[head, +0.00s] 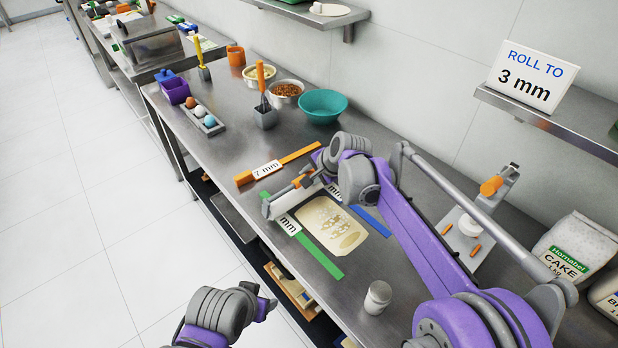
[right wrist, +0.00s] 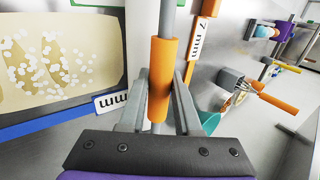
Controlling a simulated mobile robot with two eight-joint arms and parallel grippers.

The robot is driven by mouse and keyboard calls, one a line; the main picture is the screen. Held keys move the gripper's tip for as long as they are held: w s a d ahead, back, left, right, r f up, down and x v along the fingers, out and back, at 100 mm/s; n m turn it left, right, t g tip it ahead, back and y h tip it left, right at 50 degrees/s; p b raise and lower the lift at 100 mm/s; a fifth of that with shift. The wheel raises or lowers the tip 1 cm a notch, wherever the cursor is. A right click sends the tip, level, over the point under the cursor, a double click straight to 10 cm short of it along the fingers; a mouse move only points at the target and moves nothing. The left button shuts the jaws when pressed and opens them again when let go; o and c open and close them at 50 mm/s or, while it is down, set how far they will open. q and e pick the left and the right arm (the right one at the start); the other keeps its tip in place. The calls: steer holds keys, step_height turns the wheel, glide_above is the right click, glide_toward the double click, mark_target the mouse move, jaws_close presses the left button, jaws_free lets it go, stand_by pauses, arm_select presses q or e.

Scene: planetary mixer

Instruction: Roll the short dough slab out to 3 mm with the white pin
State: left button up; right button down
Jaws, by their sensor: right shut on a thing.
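The pale dough slab (head: 345,240), dusted with white patches, lies flat on the steel bench between a green strip (head: 318,257) and a blue strip (head: 372,221); it also shows in the right wrist view (right wrist: 50,60). The white pin (head: 284,202) lies across the slab's far end, with a grey bar and orange grip (right wrist: 160,75) alongside its roller. My right gripper (right wrist: 158,100) is shut on that orange grip. My arm hides part of the pin and the strip labels' numbers. My left gripper (head: 266,304) is off the bench's near side; its jaws are unclear.
An orange strip (head: 290,160) marked 7 mm lies beyond the pin. A teal bowl (head: 323,105), other bowls and an egg tray (head: 203,121) stand farther back. A small white-lidded jar (head: 377,297) stands near the front edge. A sign (head: 530,75) reads "Roll to 3 mm".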

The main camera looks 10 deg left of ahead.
steer(key=shift+r+p, duration=1.2)
steer(key=shift+r, duration=1.6)
arm_select(q)
steer(key=r, duration=0.1)
steer(key=w+r, duration=0.1)
steer(key=r, duration=0.1)
steer(key=shift+w+r, duration=0.2)
steer(key=shift+r, duration=0.1)
arm_select(e)
steer(key=shift+w+f, duration=0.1)
arm_select(q)
steer(key=shift+s, duration=0.1)
